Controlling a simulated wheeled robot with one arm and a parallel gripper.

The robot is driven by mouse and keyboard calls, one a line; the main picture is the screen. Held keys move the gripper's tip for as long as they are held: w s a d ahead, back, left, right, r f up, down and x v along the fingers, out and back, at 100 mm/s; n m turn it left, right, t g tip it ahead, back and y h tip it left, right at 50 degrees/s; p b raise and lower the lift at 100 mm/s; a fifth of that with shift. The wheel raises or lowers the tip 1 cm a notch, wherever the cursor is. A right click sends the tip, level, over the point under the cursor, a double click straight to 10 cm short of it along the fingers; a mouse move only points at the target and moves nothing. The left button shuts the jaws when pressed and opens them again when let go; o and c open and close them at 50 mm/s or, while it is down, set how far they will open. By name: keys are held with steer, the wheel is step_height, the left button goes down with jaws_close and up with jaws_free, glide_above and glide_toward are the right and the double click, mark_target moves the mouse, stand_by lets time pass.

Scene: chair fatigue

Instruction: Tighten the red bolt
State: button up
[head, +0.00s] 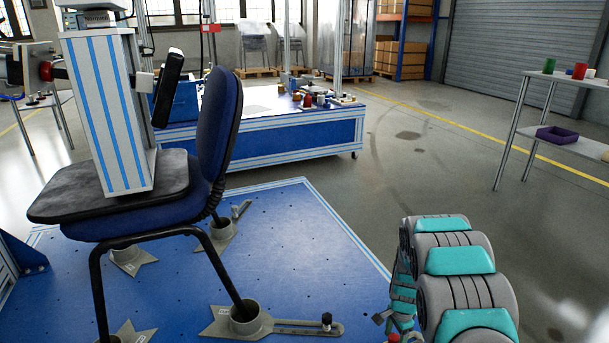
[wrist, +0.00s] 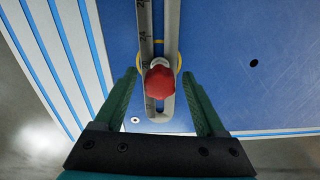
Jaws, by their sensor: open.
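The red bolt (wrist: 160,83) stands in the slot of a grey slotted bar (wrist: 145,30) with scale marks, over the blue platform, in the wrist view. My gripper (wrist: 159,76) is open, with one green finger on each side of the bolt and a visible gap on both sides. In the head view my arm comes in at the lower right. A small red spot (head: 393,338) shows beside it at the bottom edge; I cannot tell for sure that it is the bolt.
One clamp arm carries a black bolt (head: 327,321). A blue workbench (head: 290,140) stands behind. A table (head: 560,76) stands at right. The floor between is clear.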

steer(key=shift+n, duration=0.3)
steer(key=n, duration=0.3)
steer(key=shift+n, duration=0.3)
steer(key=shift+n, duration=2.1)
steer(key=n, duration=0.4)
steer(key=shift+p, duration=0.3)
steer(key=shift+c, duration=0.2)
